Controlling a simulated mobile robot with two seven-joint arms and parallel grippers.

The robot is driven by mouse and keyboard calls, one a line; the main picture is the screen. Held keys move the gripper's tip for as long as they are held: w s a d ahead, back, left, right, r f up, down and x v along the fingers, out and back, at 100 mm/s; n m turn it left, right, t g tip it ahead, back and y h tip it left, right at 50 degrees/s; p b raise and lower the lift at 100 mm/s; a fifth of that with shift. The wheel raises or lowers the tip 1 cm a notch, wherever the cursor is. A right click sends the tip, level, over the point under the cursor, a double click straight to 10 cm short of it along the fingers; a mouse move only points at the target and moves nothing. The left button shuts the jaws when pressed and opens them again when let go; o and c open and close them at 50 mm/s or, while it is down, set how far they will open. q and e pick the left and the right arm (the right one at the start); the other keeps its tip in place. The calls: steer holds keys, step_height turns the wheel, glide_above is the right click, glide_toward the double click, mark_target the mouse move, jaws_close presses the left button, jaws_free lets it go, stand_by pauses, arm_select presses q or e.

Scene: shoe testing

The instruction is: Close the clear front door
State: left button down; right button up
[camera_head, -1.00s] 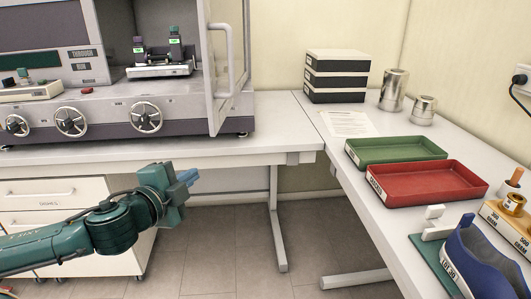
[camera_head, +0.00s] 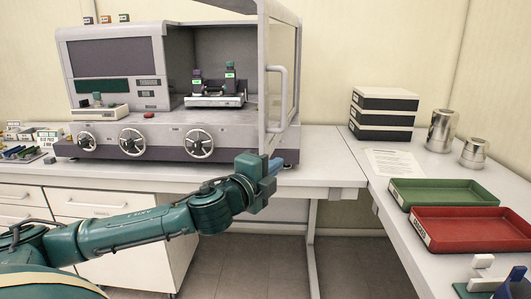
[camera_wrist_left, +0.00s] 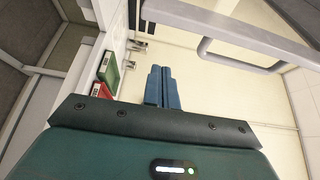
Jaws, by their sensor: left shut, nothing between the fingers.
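The clear front door (camera_head: 283,75) of the grey testing machine (camera_head: 115,120) stands open, swung out toward me at the machine's right side. Its grey handle (camera_head: 284,98) is a vertical bar on the door's outer face. In the left wrist view the door frame (camera_wrist_left: 215,22) and handle (camera_wrist_left: 240,62) cross the upper right. My left gripper (camera_head: 275,166) is below the handle, near the table's front edge. Its blue fingers (camera_wrist_left: 163,88) are shut with nothing between them, apart from the handle. My right gripper is not in view.
A small fixture (camera_head: 216,98) sits inside the machine's open chamber. To the right are stacked boxes (camera_head: 383,113), metal canisters (camera_head: 441,130), a green tray (camera_head: 443,193) and a red tray (camera_head: 470,228). The tabletop right of the machine (camera_head: 328,165) is clear.

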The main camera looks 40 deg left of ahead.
arm_select(q)
steer(key=w+a, duration=0.1)
steer(key=a, duration=0.1)
steer(key=w+a, duration=0.1)
steer(key=shift+w+a+p, duration=0.15)
steer(key=shift+a+p, duration=0.2)
steer(key=shift+a, duration=0.05)
steer(key=shift+a, duration=0.15)
stand_by(0.4)
